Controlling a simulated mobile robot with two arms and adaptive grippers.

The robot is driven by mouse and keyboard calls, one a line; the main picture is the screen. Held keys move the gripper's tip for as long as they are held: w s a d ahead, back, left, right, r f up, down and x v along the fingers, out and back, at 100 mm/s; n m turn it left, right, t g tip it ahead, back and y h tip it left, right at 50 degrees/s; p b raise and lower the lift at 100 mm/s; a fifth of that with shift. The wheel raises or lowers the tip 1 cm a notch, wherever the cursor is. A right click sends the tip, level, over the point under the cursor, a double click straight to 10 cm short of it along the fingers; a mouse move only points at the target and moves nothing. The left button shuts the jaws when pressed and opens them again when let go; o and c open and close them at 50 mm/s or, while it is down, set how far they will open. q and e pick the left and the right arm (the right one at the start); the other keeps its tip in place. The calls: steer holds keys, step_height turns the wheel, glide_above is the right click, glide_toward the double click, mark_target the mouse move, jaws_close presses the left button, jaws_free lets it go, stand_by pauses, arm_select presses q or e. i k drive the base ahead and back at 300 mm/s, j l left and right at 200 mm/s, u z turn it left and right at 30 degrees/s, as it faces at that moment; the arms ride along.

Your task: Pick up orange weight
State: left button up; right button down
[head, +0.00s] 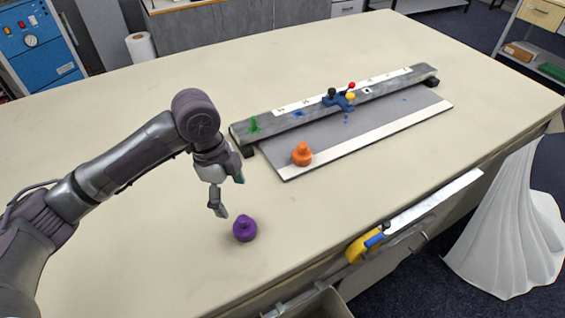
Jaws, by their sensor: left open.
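The orange weight (301,154) stands upright on the grey board (349,143), near its left end by the front white strip. My left gripper (230,198) is open and empty, with its fingers pointing down above the table. It is to the left of the orange weight and apart from it. A purple weight (245,229) stands on the table just below and right of the gripper's fingertips in the picture. My right gripper is not in view.
A long grey beam (300,115) behind the board carries a green peg (254,124) and a blue piece with coloured knobs (339,98). A yellow and blue tool (365,245) is at the table's front edge. The table's left and far parts are clear.

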mark_target(302, 155)
steer(key=i+l+u, duration=0.1)
steer(key=l, duration=0.2)
steer(key=i+l+u, duration=0.2)
steer(key=i+l, duration=0.15)
steer(key=l, duration=0.25)
steer(key=i+l+u, duration=0.1)
steer(key=l, duration=0.2)
